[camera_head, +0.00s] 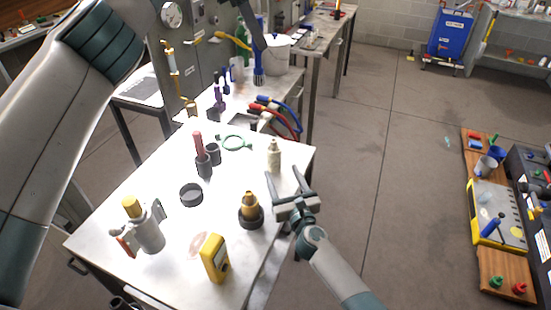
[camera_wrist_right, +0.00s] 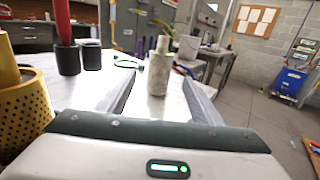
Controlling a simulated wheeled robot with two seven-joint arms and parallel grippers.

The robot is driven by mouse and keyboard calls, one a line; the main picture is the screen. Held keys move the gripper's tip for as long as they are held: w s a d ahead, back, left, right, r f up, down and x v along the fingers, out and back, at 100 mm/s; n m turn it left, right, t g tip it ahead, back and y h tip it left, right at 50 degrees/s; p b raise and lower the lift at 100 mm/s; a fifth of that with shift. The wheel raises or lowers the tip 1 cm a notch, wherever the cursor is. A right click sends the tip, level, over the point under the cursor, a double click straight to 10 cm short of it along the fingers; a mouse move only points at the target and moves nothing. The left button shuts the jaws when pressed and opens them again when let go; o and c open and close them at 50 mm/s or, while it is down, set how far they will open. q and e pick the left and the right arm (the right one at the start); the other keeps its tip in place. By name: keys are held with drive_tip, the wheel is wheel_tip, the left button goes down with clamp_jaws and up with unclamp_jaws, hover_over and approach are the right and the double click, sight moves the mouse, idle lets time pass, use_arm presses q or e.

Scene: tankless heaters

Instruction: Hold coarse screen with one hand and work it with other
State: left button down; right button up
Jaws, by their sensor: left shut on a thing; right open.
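A perforated brass cup (camera_wrist_right: 22,112) stands at the left edge of the right wrist view, with a smooth brass piece above it. In the head view it appears to be the brass-topped item (camera_head: 250,209) on the table's right side. Which thing is the coarse screen I cannot tell for sure. My right gripper (camera_head: 291,186) is open and empty at the table's right edge, beside this item. A pale bottle (camera_head: 273,155) stands upright beyond its fingers (camera_wrist_right: 158,68). My left gripper (camera_head: 264,42) is at the top, apparently shut on a blue-handled tool (camera_head: 258,68); its fingers are hard to make out.
The white table (camera_head: 170,233) also holds a yellow meter (camera_head: 214,257), a dark ring (camera_head: 191,195), grey cups, a green hoop (camera_head: 235,142) and a grey canister (camera_head: 149,236). A white bucket (camera_head: 278,54) stands farther back. Open floor lies to the right.

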sight(276, 160)
drive_tip(key=x, duration=1)
drive_tip(key=shift+f, duration=0.1)
drive_tip(key=c, duration=1.2)
